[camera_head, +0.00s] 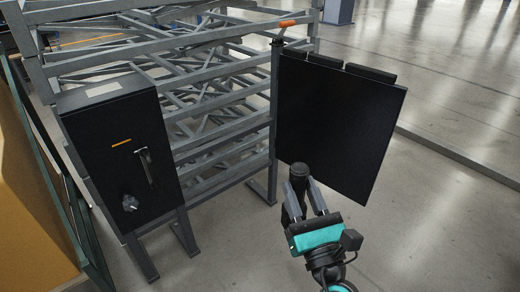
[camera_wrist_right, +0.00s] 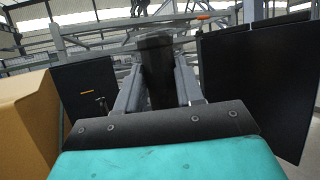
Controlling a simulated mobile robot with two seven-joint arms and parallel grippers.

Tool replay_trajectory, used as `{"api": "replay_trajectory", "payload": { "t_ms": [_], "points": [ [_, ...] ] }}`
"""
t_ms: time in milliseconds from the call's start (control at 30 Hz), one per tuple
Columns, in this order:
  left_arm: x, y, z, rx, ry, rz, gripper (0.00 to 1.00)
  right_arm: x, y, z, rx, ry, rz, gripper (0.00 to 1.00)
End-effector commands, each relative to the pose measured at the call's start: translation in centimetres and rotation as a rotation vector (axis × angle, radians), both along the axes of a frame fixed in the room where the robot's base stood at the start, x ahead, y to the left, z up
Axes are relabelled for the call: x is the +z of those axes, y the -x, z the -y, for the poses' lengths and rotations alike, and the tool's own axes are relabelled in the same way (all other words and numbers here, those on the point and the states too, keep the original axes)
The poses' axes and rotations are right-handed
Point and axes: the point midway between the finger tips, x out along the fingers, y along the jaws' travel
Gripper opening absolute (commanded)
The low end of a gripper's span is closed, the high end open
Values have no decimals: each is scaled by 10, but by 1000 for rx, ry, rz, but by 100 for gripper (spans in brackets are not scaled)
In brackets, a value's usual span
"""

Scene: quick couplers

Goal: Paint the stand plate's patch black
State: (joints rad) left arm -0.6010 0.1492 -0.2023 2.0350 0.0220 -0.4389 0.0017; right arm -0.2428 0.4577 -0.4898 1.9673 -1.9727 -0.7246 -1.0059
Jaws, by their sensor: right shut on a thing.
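My right gripper (camera_head: 302,187) comes in from the bottom, with its two grey fingers shut on a dark cylindrical tool (camera_head: 299,170). The tool also shows upright between the fingers in the right wrist view (camera_wrist_right: 156,62). Behind and right of it, a large black panel (camera_head: 340,125) stands on edge beside the rack; it also shows in the wrist view (camera_wrist_right: 262,85). I see no distinct patch on its dark face. In the head view the tool overlaps the panel's lower left edge; I cannot tell whether they touch. My left gripper is not in view.
A grey metal rack (camera_head: 215,150) stands left of the panel. A dark cabinet (camera_head: 120,160) with a handle and a knob is at its near left end. A tan surface with a green frame (camera_head: 48,165) lines the left edge. Floor (camera_head: 450,220) to the right is clear.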

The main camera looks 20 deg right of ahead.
Motion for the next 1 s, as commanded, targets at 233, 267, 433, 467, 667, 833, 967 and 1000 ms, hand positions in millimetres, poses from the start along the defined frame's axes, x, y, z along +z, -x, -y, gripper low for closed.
{"api": "replay_trajectory", "payload": {
  "t_ms": [233, 267, 433, 467, 667, 833, 967, 1000],
  "points": [
    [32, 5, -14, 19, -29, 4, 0, 50, 0, 0, 0, 1, 1, 0],
    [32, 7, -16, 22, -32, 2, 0, 53, 0, 0, 0, 1, 1, 0],
    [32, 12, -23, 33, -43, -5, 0, 63, 0, 0, 0, 1, 1, 0],
    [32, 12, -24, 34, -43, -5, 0, 64, 0, 0, 0, 1, 1, 0],
    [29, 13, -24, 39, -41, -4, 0, 62, 0, 0, 0, 1, 1, 0],
    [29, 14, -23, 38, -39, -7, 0, 63, 0, 0, 0, 1, 2, 0],
    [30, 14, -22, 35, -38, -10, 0, 64, 0, 0, 0, 1, 2, 0],
    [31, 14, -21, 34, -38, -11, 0, 65, 0, 0, 0, 0, 2, 0]
  ]
}}
